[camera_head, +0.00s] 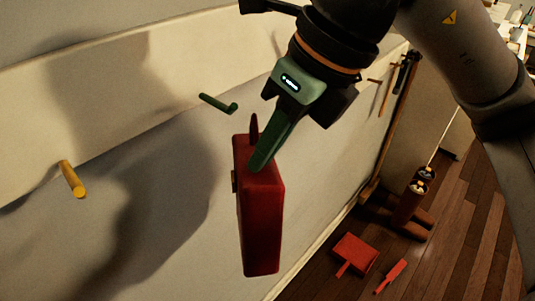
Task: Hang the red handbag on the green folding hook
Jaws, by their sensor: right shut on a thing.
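The red handbag (262,225) hangs upright in the air in front of the wall. My right gripper (264,150) reaches down from above and is shut on the top of the handbag, at its handle. The gripper's fingers hide part of the handle. The green folding hook (218,103) sticks out from the pale wall rail, up and left of the handbag and apart from it. My left gripper is not in view.
A yellow hook (72,180) sticks out of the wall rail (130,95) at the left. A red dustpan (354,252) and a small red brush (391,276) lie on the wooden floor at lower right. A cluttered table (518,22) stands at the far upper right.

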